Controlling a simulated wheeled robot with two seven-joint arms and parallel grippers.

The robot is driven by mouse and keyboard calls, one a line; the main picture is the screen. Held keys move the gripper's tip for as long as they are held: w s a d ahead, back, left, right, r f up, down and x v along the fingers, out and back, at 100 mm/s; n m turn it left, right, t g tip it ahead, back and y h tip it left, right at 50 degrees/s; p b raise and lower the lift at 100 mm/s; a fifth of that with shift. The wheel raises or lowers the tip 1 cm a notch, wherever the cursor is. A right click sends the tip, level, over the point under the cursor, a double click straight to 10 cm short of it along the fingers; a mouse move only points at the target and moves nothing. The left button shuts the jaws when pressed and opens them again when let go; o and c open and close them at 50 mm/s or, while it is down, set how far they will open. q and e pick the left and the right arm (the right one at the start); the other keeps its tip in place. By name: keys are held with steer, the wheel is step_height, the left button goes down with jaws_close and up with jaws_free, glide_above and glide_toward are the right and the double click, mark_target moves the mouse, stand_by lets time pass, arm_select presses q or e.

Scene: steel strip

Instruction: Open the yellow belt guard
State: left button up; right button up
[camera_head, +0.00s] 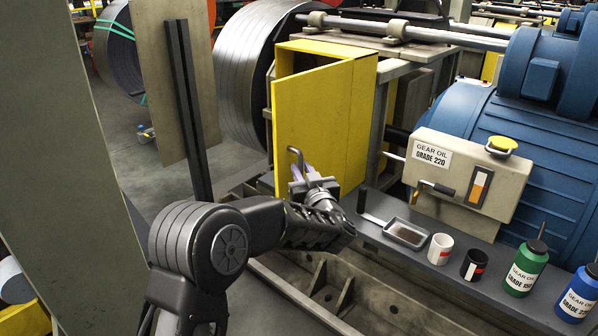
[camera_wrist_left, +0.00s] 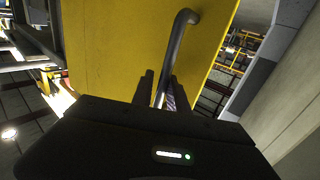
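The yellow belt guard (camera_head: 360,95) is a box with a door (camera_head: 308,115) that stands partly open, with a dark gap along its top. A grey bent-bar handle (camera_head: 296,154) is on the door, low near its edge. My left gripper (camera_head: 300,174) is at the handle. In the left wrist view the handle (camera_wrist_left: 177,40) runs down between the two fingers of the left gripper (camera_wrist_left: 161,92), which are closed about it. The yellow door face (camera_wrist_left: 115,45) is just beyond. My right gripper is in neither view.
A grey shelf (camera_head: 480,262) on the right carries a metal tray (camera_head: 408,234), two mugs and green and blue oil bottles. A large blue motor (camera_head: 520,130) stands behind it. A steel coil (camera_head: 250,60) is behind the guard. A dark post (camera_head: 188,110) stands left.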

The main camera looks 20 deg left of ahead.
arm_select(q)
steer(key=shift+o, duration=1.6)
steer(key=shift+f, duration=0.1)
steer(key=shift+s, duration=0.1)
steer(key=v, duration=0.7)
steer(key=shift+s+d, duration=0.2)
steer(key=shift+s, duration=0.05)
steer(key=shift+c, duration=0.5)
steer(key=b, duration=0.4)
steer(key=r+b, duration=0.1)
steer(key=b, duration=0.3)
steer(key=shift+a+r, duration=0.15)
steer(key=shift+r, duration=0.15)
steer(key=shift+c, duration=0.9)
steer(key=shift+r, duration=0.55)
